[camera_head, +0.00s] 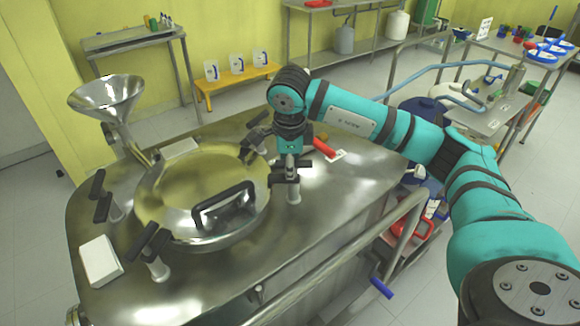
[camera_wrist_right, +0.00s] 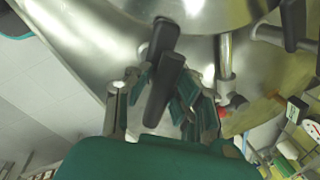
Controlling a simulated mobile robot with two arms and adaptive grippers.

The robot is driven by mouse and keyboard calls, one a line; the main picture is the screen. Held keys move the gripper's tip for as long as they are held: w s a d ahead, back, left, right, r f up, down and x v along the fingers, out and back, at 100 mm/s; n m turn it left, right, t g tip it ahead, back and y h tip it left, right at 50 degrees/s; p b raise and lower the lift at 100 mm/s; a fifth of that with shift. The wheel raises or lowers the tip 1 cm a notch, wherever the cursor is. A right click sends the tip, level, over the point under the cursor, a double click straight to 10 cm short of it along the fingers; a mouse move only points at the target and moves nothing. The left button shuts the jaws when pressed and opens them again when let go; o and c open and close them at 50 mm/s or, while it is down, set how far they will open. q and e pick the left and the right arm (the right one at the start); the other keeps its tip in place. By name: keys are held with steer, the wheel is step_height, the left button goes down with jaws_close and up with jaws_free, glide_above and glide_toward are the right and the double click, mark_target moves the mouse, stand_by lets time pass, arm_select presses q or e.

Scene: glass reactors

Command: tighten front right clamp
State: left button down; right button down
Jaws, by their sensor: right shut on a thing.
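The round metal lid (camera_head: 180,190) with a black handle (camera_head: 224,206) sits on top of the steel reactor (camera_head: 330,215). The front right clamp (camera_head: 294,192) stands at the lid's right edge, with a black handle and a metal post. My right gripper (camera_head: 290,170) comes down from above onto this clamp. In the right wrist view its two fingers (camera_wrist_right: 165,100) are on both sides of the black clamp handle (camera_wrist_right: 163,92), shut on it. The exact finger contact is partly hidden. My left gripper is not in view.
Other black-handled clamps stand around the lid: one at the front left (camera_head: 155,258), one at the left (camera_head: 108,203) and one behind my gripper (camera_head: 252,140). A metal funnel (camera_head: 108,95) and a white block (camera_head: 101,262) are at left. A rail (camera_head: 340,262) runs along the front.

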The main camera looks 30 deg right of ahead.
steer(key=shift+w+d+r, duration=0.15)
steer(key=shift+w+r, duration=0.1)
steer(key=shift+r, duration=0.1)
steer(key=c, duration=1.3)
jaws_free()
steer(key=shift+c, duration=0.2)
steer(key=shift+o, duration=0.8)
steer(key=shift+f, duration=0.25)
step_height(320, 180, up, 12)
steer(key=s+a, duration=0.1)
steer(key=s, duration=0.1)
steer(key=shift+a, duration=0.15)
steer(key=shift+f, duration=0.15)
